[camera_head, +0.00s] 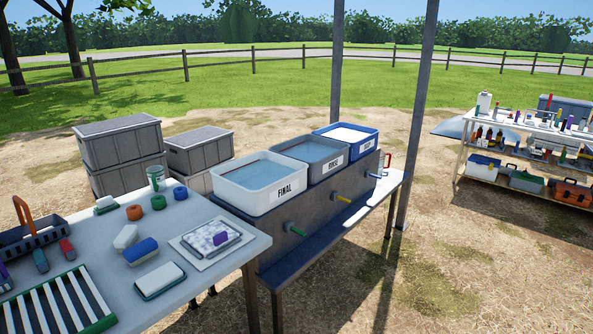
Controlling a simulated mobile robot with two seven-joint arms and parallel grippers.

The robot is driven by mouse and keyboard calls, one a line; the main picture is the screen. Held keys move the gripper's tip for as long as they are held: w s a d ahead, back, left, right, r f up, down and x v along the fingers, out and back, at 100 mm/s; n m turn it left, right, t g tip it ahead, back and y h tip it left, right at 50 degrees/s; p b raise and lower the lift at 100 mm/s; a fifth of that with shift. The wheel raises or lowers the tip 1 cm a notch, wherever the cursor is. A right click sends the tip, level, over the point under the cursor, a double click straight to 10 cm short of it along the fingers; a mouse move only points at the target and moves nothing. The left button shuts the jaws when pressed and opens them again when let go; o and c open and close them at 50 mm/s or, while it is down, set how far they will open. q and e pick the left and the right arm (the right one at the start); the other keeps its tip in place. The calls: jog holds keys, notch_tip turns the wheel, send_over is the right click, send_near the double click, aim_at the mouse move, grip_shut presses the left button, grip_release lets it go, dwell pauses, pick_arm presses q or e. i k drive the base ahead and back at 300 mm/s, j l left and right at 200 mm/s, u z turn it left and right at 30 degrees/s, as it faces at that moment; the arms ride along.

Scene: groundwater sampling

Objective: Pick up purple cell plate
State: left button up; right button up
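On the near table (95,255), a white mat (197,256) lies by the right edge. On it is a flat grey-and-white mottled piece (205,238) with a small purple block (220,238) at its right side. Another purple piece (4,277) shows at the far left edge, partly cut off by the picture. I cannot tell for sure which purple thing is the cell plate. Neither of my grippers is in view, and nothing is seen touching these pieces.
The table also holds a green-and-white striped rack (62,303), a blue-and-white brush-like block (140,251), a white block on a dark green base (160,280) and a dark caddy (30,235). Labelled basins (262,183) stand beyond; a stocked shelf (530,130) stands right.

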aim_at(206, 240)
jog(key=i+l+u, duration=0.1)
jog(key=u, duration=0.25)
jog(key=i+l+u, duration=0.1)
jog(key=u, duration=0.25)
jog(key=i+l+u, duration=0.3)
jog(key=l, duration=0.35)
jog(key=i+l+u, duration=0.15)
jog(key=l, duration=0.2)
